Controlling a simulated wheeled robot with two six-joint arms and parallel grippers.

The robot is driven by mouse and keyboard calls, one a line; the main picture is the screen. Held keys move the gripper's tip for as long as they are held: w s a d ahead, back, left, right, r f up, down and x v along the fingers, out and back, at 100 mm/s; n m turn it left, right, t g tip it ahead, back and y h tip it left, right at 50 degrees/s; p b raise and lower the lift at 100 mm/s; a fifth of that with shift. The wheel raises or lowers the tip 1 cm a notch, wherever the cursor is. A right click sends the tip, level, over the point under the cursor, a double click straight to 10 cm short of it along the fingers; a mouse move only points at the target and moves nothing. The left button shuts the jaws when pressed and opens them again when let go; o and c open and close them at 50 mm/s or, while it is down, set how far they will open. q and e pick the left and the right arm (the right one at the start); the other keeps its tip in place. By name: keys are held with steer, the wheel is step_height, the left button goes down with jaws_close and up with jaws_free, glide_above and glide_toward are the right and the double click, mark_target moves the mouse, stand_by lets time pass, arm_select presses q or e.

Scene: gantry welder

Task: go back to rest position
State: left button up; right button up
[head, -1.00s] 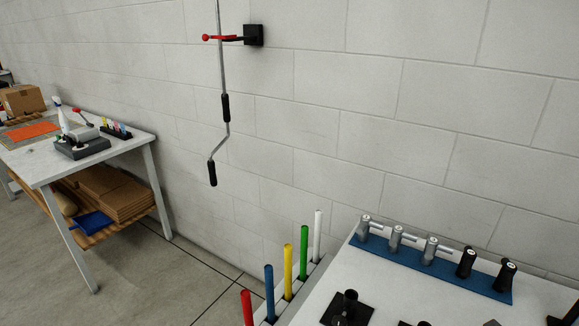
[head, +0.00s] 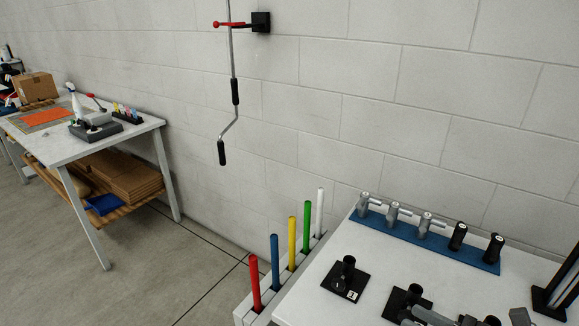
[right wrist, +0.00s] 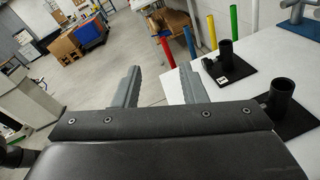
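My right gripper (right wrist: 163,82) shows in the right wrist view with its two grey fingers spread apart and nothing between them. It is beside the edge of the white table (right wrist: 285,50), with floor visible beyond the fingers. Two black holders with round cups, one here (right wrist: 222,65) and one nearer (right wrist: 283,100), stand on the table to the right of the fingers. In the head view only grey and dark parts show at the bottom right edge, partly cut off. My left gripper is in neither current view.
A rack with red, blue, yellow, green and white rods (head: 291,243) stands along the table's left side. A blue strip (head: 405,236) holds several grey and black pieces. A crank rod (head: 235,92) hangs on the wall. A workbench (head: 92,148) stands at left; floor between is clear.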

steer(key=w+d+r+m+t+h, duration=0.1)
steer(key=d+r+m+t+h, duration=0.3)
steer(key=m, duration=0.5)
steer(key=w+d+r+m+t+h, duration=0.1)
steer(key=d+r+m+t+h, duration=0.15)
steer(key=m+t+h, duration=0.45)
steer(key=s+d+f+m+g+h, duration=0.35)
steer(key=f+m+g, duration=0.2)
steer(key=m, duration=0.45)
steer(key=s+d+f+m+g+h, duration=0.35)
steer(key=d+f+m, duration=0.2)
steer(key=m, duration=0.45)
steer(key=s+a+f+m+g+y, duration=0.4)
steer(key=s+a+f+m+g, duration=0.3)
steer(key=s+a+f+g, duration=0.4)
steer(key=s+d+f, duration=0.1)
steer(key=d+f, duration=0.1)
steer(key=f, duration=1.1)
steer(key=s+d+f, duration=0.1)
steer(key=d+f, duration=0.1)
steer(key=f, duration=1)
steer(key=s+a+f+g, duration=0.1)
steer(key=s+f, duration=1.3)
steer(key=f, duration=0.2)
steer(key=shift+s+a+y, duration=0.2)
steer(key=shift+a+y, duration=0.15)
steer(key=shift+y, duration=0.05)
steer(key=shift+f, duration=0.1)
